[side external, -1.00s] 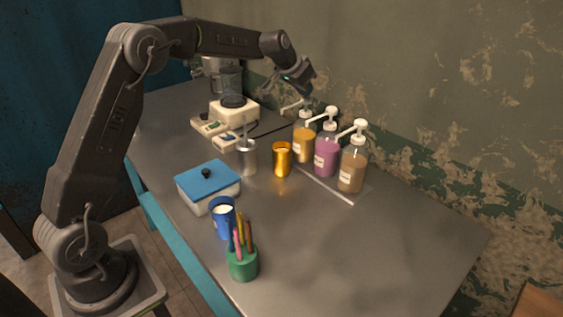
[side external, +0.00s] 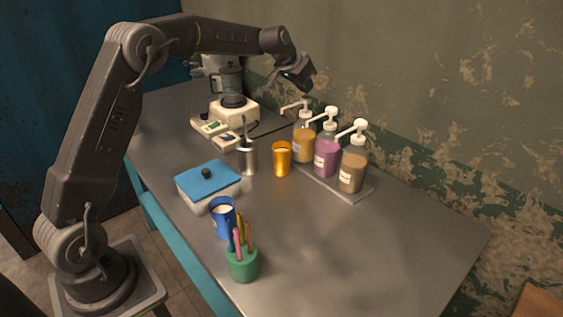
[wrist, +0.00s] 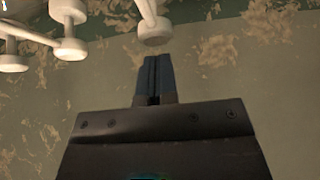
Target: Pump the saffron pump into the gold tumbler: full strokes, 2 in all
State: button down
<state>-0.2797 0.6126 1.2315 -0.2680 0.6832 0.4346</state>
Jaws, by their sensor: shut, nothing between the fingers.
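The saffron pump is the bottle of orange-yellow liquid (side external: 303,147) with a white pump head (side external: 304,102), at the far end of a row of three. The gold tumbler (side external: 282,159) stands upright beside it, to its left, below the spout side. My gripper (side external: 308,87) is shut and empty, above the saffron pump's head with a visible gap. In the wrist view my shut fingers (wrist: 154,78) point at the wall, with white pump heads (wrist: 70,47) along the top edge; I cannot tell which bottle each belongs to. The tumbler's contents are not visible.
A purple pump (side external: 326,157) and a brown pump (side external: 352,170) share the tray (side external: 350,195). A steel cup (side external: 248,158), blue-lidded box (side external: 208,183), blue mug (side external: 222,220) and green pen cup (side external: 242,263) stand left. The right front of the table is clear.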

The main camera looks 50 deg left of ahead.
jog(key=shift+f, duration=1.45)
jog(key=shift+r, duration=1.55)
notch_tip(320, 180, up, 6)
